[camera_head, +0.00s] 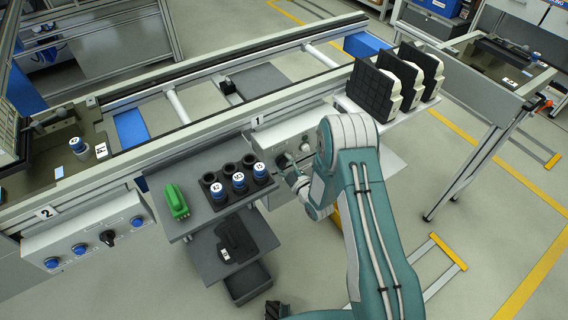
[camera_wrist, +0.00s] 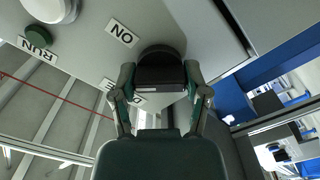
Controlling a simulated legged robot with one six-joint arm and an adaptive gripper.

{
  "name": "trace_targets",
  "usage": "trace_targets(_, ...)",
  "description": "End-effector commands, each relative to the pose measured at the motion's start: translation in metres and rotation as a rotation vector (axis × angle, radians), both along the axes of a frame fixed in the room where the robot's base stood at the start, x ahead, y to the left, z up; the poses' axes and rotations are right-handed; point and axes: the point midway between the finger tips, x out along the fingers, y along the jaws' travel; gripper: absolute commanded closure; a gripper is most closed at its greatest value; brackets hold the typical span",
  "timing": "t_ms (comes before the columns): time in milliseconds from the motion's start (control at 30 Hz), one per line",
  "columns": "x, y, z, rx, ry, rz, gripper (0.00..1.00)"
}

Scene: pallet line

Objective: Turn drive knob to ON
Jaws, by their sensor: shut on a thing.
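The black drive knob (camera_wrist: 160,76) is at the centre of the wrist view, on a light grey panel. My gripper (camera_wrist: 160,88) has one finger on each side of it and is shut on it. The ON label (camera_wrist: 121,33) is up and left of the knob. A second label is partly hidden behind the left finger, so I cannot read it fully. In the head view my gripper (camera_head: 296,176) is at the front of the grey control box (camera_head: 290,130) under the number 1 sign. The knob is hard to make out there.
A green button (camera_wrist: 39,40) with a RUN label is on the same panel. In the head view a shelf with a green object (camera_head: 176,201) and several blue-capped cylinders (camera_head: 238,181) stands left of my gripper. A tray (camera_head: 382,122) with black-and-white parts is behind my arm.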

Motion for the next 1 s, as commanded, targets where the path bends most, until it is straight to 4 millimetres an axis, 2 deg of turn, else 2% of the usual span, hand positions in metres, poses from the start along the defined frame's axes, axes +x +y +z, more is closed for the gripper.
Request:
trace_targets(33, -0.0015, -0.0007, -0.0047, 0.03, 0.036, -0.002, 0.88)
trace_targets(600, -0.0021, -0.0007, -0.0053, 0.461, 0.329, -0.004, 0.88)
trace_targets(1000, -0.0023, -0.0006, -0.0055, 0.638, 0.449, -0.004, 0.88)
